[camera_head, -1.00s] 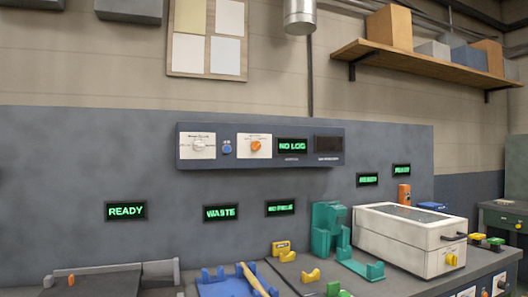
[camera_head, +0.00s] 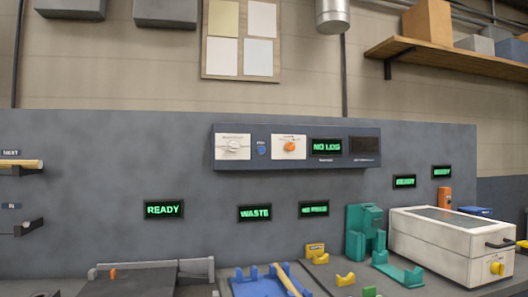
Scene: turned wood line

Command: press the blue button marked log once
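A small blue button (camera_head: 262,150) sits on the dark wall-mounted control panel (camera_head: 300,162). It lies between a white dial plate (camera_head: 233,147) on its left and a white plate with an orange knob (camera_head: 289,147) on its right. A tiny label above the button is too small to read. To the right, a green-lit display (camera_head: 326,147) on the panel reads NO LOG, and a dark blank display (camera_head: 364,145) is beside it. Neither of my grippers shows in the head view.
Below the panel, the bench holds a blue cradle (camera_head: 246,284) with a wooden rod, a teal fixture (camera_head: 362,232) and a white box machine (camera_head: 445,240). Wall displays read READY (camera_head: 164,209) and WASTE (camera_head: 255,213).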

